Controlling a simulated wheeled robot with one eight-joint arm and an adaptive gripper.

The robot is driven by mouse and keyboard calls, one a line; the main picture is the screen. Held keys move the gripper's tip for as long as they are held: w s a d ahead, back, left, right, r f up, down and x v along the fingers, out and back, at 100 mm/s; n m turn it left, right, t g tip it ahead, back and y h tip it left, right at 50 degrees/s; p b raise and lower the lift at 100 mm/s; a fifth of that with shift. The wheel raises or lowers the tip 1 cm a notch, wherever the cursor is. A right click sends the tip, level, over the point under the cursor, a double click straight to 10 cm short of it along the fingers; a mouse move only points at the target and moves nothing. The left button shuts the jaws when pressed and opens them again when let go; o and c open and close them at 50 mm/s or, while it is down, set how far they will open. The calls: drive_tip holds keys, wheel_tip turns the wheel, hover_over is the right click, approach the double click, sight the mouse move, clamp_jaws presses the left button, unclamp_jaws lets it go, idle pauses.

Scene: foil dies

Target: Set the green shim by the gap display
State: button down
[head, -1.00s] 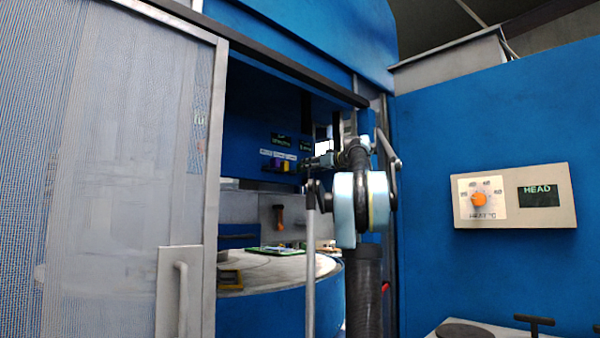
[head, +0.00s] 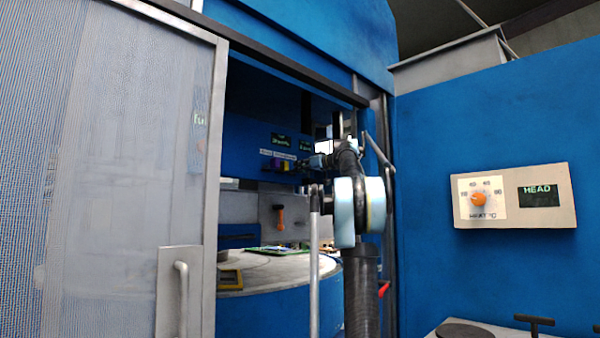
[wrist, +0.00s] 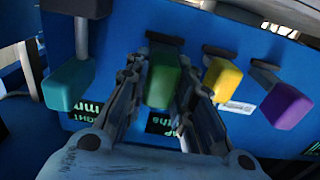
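In the wrist view, the green shim knob (wrist: 163,82) sits on a short dark lever on the blue panel. My gripper's (wrist: 162,75) two fingers lie close along both its sides and look shut on it; contact is hard to make out. A dark display with green letters (wrist: 158,124), partly reading "GAP", shows between the fingers, partly hidden. In the head view, my gripper (head: 318,161) is at the panel in the opening, and the green knob cannot be made out. Small displays (head: 280,140) are on the panel there.
Beside the green knob are a teal knob (wrist: 69,84), a yellow knob (wrist: 221,80) and a purple knob (wrist: 286,106). In the head view, a grey mesh door (head: 130,160) stands left of the opening, a round table (head: 285,270) lies below, and a HEAD panel (head: 515,197) is at right.

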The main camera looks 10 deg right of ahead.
drive_tip(key=shift+x, duration=1.65)
drive_tip(key=c, duration=1.4)
unclamp_jaws()
drive_tip(key=shift+w+a, duration=0.1)
drive_tip(key=shift+o, duration=0.2)
drive_tip(key=v, duration=1.2)
drive_tip(key=shift+f, duration=0.1)
